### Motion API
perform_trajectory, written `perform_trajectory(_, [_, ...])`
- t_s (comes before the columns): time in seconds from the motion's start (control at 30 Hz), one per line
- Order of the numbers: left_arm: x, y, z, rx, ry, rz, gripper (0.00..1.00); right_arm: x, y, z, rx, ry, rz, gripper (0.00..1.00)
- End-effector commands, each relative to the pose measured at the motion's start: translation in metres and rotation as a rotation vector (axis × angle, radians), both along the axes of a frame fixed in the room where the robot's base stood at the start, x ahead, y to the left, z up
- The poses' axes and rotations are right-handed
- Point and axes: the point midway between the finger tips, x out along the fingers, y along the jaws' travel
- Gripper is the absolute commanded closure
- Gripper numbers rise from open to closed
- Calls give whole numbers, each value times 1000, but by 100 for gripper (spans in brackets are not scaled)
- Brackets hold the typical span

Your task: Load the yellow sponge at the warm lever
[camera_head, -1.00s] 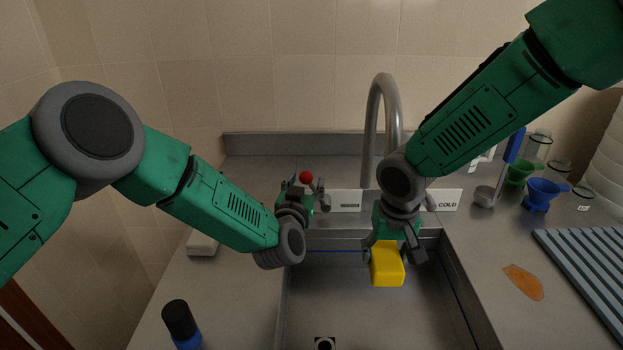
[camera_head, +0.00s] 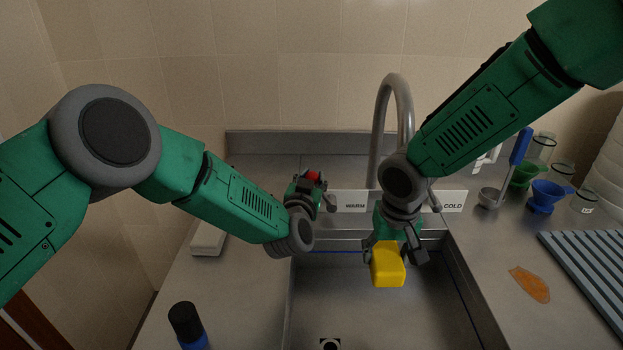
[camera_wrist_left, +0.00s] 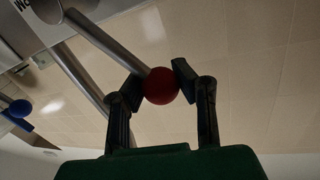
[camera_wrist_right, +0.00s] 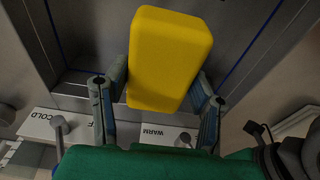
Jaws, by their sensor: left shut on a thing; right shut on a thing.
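The yellow sponge (camera_head: 388,270) is held over the sink basin, below the spout's front. My right gripper (camera_head: 395,248) is shut on it; the right wrist view shows the sponge (camera_wrist_right: 168,58) between both fingers (camera_wrist_right: 160,95). The warm lever's red ball knob (camera_head: 313,176) is at the left of the tap, near the WARM label (camera_head: 355,208). My left gripper (camera_head: 314,182) is shut on this knob; the left wrist view shows the red ball (camera_wrist_left: 161,86) between the fingertips on a grey rod. The fingers partly hide the knob in the head view.
The grey spout (camera_head: 383,125) rises behind my right gripper. The COLD label (camera_head: 452,208) is right of it. On the right counter are a ladle (camera_head: 518,150), green and blue funnels (camera_head: 545,195), an orange patch (camera_head: 530,284) and a ribbed rack (camera_head: 590,265). A black-and-blue bottle (camera_head: 186,325) stands front left.

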Motion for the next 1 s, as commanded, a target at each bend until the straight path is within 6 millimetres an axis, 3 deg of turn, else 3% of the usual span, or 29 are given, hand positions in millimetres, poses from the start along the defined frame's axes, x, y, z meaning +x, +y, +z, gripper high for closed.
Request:
perform_trajectory(0.73, [-3,-18,4,130,-1,-4,100,0,-6,0,5,0,-2,73])
perform_trajectory(0.77, [-3,-18,4,130,-1,-4,71,0,-6,0,5,0,-2,73])
perform_trajectory(0.8, [-3,-18,4,130,-1,-4,57,0,-6,0,5,0,-2,73])
perform_trajectory(0.83, [-3,-18,4,130,-1,-3,51,0,-6,0,5,0,-2,73])
perform_trajectory(1.0, [0,-16,4,130,-2,0,51,1,-6,-1,5,1,-2,73])
